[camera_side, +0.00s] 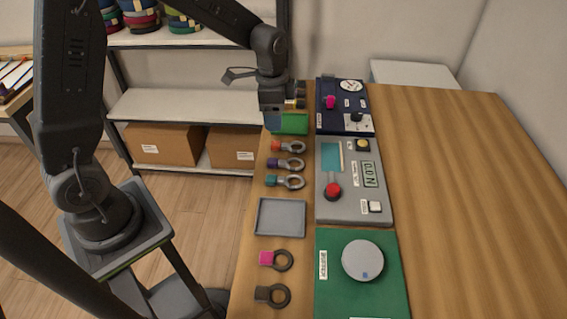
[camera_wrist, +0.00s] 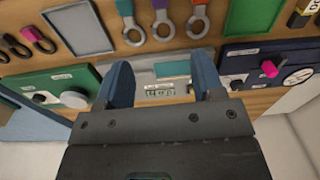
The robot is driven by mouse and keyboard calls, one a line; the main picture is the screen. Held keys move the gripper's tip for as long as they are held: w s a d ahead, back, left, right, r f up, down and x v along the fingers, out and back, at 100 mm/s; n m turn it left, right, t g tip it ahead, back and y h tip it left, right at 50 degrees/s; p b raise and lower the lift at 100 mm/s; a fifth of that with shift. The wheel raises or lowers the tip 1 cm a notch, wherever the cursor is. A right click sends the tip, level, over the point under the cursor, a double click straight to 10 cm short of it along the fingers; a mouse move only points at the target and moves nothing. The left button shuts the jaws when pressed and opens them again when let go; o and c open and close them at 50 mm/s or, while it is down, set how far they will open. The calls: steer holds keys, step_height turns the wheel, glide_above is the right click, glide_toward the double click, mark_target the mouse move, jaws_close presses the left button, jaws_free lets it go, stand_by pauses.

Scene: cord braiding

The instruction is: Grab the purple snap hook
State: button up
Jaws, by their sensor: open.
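The purple snap hook (camera_side: 272,163) lies on the wooden table between an orange hook (camera_side: 277,147) and a teal hook (camera_side: 271,181). Its grey ring points toward the machine panels. It also shows as the middle hook at the top of the wrist view (camera_wrist: 161,5), ring toward me. My gripper (camera_side: 272,122) is above the near table edge by the green tray, farther back than the purple hook. In the wrist view its two blue fingers (camera_wrist: 164,78) are spread apart, with nothing visible between them. The hook is apart from the fingers.
A green tray (camera_side: 290,124) lies behind the hooks and an empty grey tray (camera_side: 281,217) in front. A pink hook (camera_side: 267,258) and a black hook (camera_side: 263,294) lie nearer. A grey panel with a red-knobbed lever (camera_side: 332,189) stands beside the hooks. The table's right side is clear.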

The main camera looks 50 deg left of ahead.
step_height(320, 180, down, 2)
glide_above(274, 161)
steer(key=shift+m, duration=0.3)
steer(key=f, duration=0.8)
steer(key=shift+w+d+f, duration=0.1)
steer(key=shift+w+f, duration=0.1)
steer(key=shift+w, duration=0.2)
steer(key=f, duration=0.4)
steer(key=shift+s, duration=0.35)
steer(key=shift+f, duration=0.65)
steer(key=shift+c, duration=0.3)
steer(key=c, duration=0.9)
steer(key=shift+w+r, duration=0.1)
steer(key=shift+r, duration=0.1)
steer(key=shift+c, duration=0.2)
